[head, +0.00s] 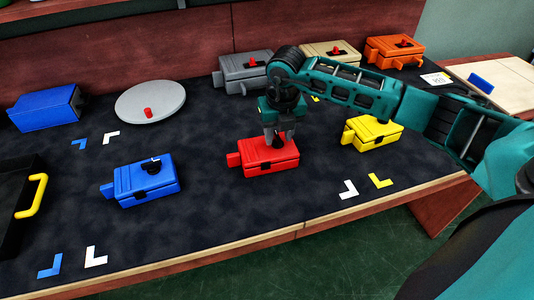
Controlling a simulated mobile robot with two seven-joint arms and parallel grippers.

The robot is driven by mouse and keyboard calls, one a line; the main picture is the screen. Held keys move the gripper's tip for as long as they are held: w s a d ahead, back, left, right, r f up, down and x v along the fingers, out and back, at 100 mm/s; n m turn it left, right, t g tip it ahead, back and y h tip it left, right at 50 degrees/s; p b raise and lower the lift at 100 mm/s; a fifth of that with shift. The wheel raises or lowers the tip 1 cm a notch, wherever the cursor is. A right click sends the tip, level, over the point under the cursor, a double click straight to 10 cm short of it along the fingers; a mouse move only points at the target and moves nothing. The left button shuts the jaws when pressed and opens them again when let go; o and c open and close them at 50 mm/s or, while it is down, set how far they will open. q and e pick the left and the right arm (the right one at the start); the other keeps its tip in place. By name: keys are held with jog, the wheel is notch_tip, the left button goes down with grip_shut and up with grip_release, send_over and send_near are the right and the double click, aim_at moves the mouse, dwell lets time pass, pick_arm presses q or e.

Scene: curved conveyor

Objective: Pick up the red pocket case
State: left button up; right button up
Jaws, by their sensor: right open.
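The red pocket case (270,158) lies flat on the dark table mat in the middle of the head view, a small tab sticking out at its left. My right gripper (278,138) points down directly above the case, its fingers at the case's top. The fingers are open. They hide part of the case's top, and I cannot tell whether they touch it. My left gripper is out of view.
A blue case (146,184) lies to the left and a yellow case (372,134) to the right. Grey (243,72), tan (330,55) and orange (395,50) cases stand behind. A round grey disc (150,101) and a black tray with a yellow handle (32,196) are at the left. The front mat is mostly clear.

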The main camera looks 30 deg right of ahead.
jog(key=shift+c, duration=0.4)
grip_shut()
dwell(1.0)
